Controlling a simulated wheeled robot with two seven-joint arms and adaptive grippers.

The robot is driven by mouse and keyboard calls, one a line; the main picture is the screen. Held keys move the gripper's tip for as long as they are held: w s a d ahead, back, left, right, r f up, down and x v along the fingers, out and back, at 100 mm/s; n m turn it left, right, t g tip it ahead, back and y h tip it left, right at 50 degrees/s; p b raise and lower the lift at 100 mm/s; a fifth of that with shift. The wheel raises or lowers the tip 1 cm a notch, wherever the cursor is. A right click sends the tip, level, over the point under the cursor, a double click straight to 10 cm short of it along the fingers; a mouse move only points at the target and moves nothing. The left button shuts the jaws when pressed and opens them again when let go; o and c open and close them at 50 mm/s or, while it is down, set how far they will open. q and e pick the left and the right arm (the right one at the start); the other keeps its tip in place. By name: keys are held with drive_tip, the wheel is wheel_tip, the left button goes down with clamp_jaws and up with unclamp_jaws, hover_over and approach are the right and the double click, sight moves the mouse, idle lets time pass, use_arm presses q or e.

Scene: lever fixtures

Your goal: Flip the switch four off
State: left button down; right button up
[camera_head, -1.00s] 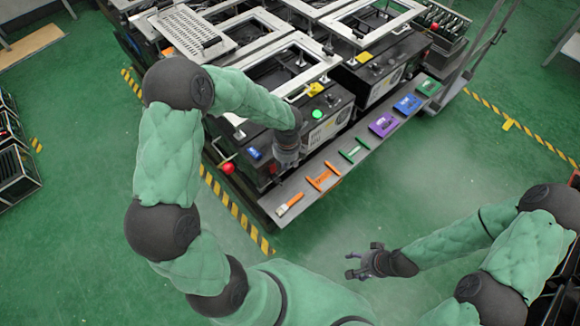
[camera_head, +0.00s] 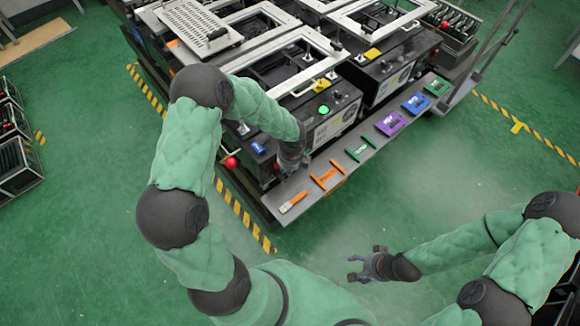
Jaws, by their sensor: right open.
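No switch carries a number I can read, so I cannot tell which one is switch four. A lever with a red ball knob (camera_head: 231,162) sticks out at the front left corner of the black machine (camera_head: 335,120). A small blue part (camera_head: 258,148) and a lit green button (camera_head: 323,110) are on the same machine. My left gripper (camera_head: 287,168) points down at the machine's front edge, right of the red knob. Its fingers are small and dark against the machine, and what lies behind them is hidden. My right gripper (camera_head: 366,265) is open and empty over the green floor.
The floor in front is clear.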

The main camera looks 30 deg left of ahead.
sight(277, 165)
use_arm(q)
drive_tip(key=shift+w+a+f+b, duration=0.15)
drive_tip(key=shift+w+a+f, duration=0.15)
drive_tip(key=shift+a, duration=0.3)
drive_tip(key=shift+w+a+f+b, duration=0.1)
drive_tip(key=shift+w+a+f, duration=0.2)
drive_tip(key=shift+a, duration=0.35)
drive_tip(key=shift+w+a+f+b, duration=0.2)
drive_tip(key=shift+a+f, duration=0.15)
drive_tip(key=shift+a, duration=0.25)
drive_tip(key=f+y+b, duration=0.1)
drive_tip(key=b, duration=0.3)
drive_tip(key=shift+w+a+t, duration=0.1)
drive_tip(key=shift+a+t, duration=0.05)
drive_tip(key=shift+t, duration=0.15)
drive_tip(key=shift+f+y+b, duration=0.1)
drive_tip(key=shift+y+b, duration=0.6)
drive_tip(key=shift+b, duration=0.25)
drive_tip(key=shift+r, duration=0.2)
